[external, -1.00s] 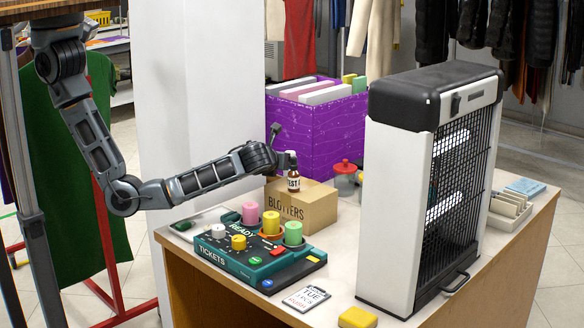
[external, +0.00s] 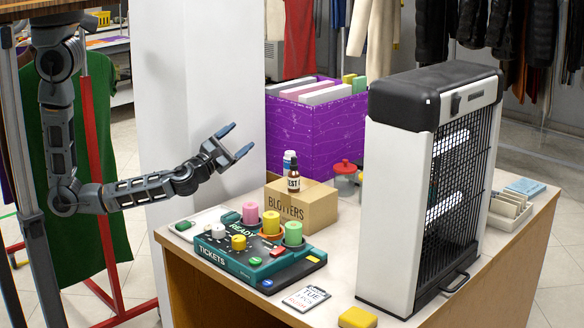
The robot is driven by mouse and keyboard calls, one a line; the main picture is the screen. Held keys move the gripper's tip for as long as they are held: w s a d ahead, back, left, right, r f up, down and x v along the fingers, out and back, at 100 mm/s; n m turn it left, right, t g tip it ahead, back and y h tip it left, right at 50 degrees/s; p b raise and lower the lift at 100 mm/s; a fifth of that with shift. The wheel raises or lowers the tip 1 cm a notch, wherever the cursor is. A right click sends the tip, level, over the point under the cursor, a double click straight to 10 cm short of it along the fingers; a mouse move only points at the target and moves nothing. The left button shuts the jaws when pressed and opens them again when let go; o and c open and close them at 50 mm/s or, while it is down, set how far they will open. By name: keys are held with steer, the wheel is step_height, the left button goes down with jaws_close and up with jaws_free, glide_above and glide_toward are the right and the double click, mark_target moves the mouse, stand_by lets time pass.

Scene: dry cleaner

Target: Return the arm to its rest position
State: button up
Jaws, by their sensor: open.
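My gripper (external: 240,142) is open and empty in the external view. It is raised in the air at the left of the counter, in front of the white pillar, with its fingers pointing up and right. It is apart from everything on the counter. My arm (external: 130,190) comes down from the upper left and bends at the elbow. A small brown bottle (external: 294,182) with a white label stands upright on the cardboard box marked BLOTTERS (external: 305,211).
A teal tickets console (external: 230,260) with coloured cylinders lies below my gripper. A purple bin (external: 310,135) stands behind the box. A tall black and white appliance (external: 400,210) fills the counter's right side. A red rack (external: 105,210) with green cloth stands behind my arm.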

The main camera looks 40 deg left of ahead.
steer(key=s+m+g+h+p, duration=0.45)
steer(key=s+m+h, duration=0.5)
steer(key=s, duration=1.15)
steer(key=s+d+r+m+g+y+p, duration=0.1)
steer(key=s+d+r+m+g+p, duration=0.1)
steer(key=s+r+g, duration=0.3)
steer(key=s+d+r+m+p, duration=0.1)
steer(key=s+d+r+m, duration=0.1)
steer(key=s, duration=0.5)
steer(key=a+f+m+t+y+b, duration=0.1)
steer(key=a+f+m+y+b, duration=0.3)
steer(key=a, duration=0.8)
steer(key=a+f+m+t+y+b, duration=0.1)
steer(key=a+f+m+y+b, duration=0.3)
steer(key=a+f+m, duration=0.4)
steer(key=a+f+y, duration=0.1)
steer(key=a, duration=0.4)
steer(key=shift+w+a, duration=0.25)
steer(key=shift+m, duration=0.25)
